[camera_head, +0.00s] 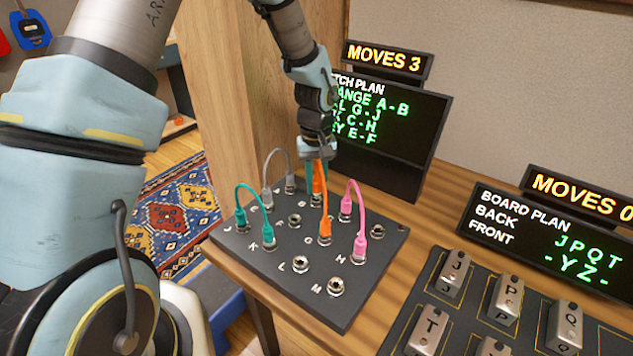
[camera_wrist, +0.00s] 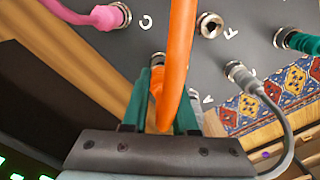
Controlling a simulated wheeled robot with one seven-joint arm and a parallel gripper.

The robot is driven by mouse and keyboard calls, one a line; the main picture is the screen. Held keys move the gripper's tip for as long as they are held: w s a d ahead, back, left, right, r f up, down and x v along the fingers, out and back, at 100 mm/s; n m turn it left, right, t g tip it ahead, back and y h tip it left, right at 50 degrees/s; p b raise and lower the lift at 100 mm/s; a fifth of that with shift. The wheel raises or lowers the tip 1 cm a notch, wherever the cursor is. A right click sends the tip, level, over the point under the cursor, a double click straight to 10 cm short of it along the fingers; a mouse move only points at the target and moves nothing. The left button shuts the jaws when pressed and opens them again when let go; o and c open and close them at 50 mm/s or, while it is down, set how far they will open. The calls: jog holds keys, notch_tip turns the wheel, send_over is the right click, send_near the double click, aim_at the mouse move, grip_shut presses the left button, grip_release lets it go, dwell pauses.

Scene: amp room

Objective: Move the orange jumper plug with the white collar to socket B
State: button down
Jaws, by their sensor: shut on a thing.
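My gripper (camera_head: 318,172) points down at the back row of the grey patch panel (camera_head: 345,312). In the wrist view its teal fingers (camera_wrist: 160,110) are shut on an orange plug (camera_wrist: 157,82) at a metal socket between the pink plug's socket, marked C, and the letter A. The orange cable (camera_head: 318,188) arches to another orange plug (camera_head: 325,229) standing in a socket by the letter G. The plug's lower end and the letter at its socket are hidden, so I cannot tell whether it is fully seated. No white collar is clearly visible.
Grey (camera_head: 279,153), teal (camera_head: 254,190) and pink (camera_head: 358,205) jumper cables stand close around the gripper. Sockets L (camera_head: 300,265) and M (camera_head: 335,286) are empty at the front. A plan display (camera_head: 400,120) stands behind; a second board with metal blocks (camera_head: 505,298) is at right.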

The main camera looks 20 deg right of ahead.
jog(key=shift+f+b, duration=0.5)
jog(key=shift+f, duration=0.3)
jog(key=c, duration=0.6)
grip_release()
notch_tip(320, 180, up, 11)
jog(key=shift+f+b, duration=0.1)
jog(key=shift+b, duration=0.9)
jog(key=w+a+r+n, duration=0.1)
jog(key=a, duration=0.8)
jog(key=w+a+r, duration=0.1)
jog(key=w+a, duration=0.1)
jog(key=a, duration=0.7)
jog(key=s+a, duration=0.3)
jog(key=a, duration=0.4)
jog(key=s+a+n+t, duration=0.1)
jog(key=s+a, duration=0.2)
jog(key=a, duration=0.4)
jog(key=shift+a+f+t, duration=0.3)
jog(key=shift+a+f, duration=0.05)
jog(key=shift+a, duration=0.05)
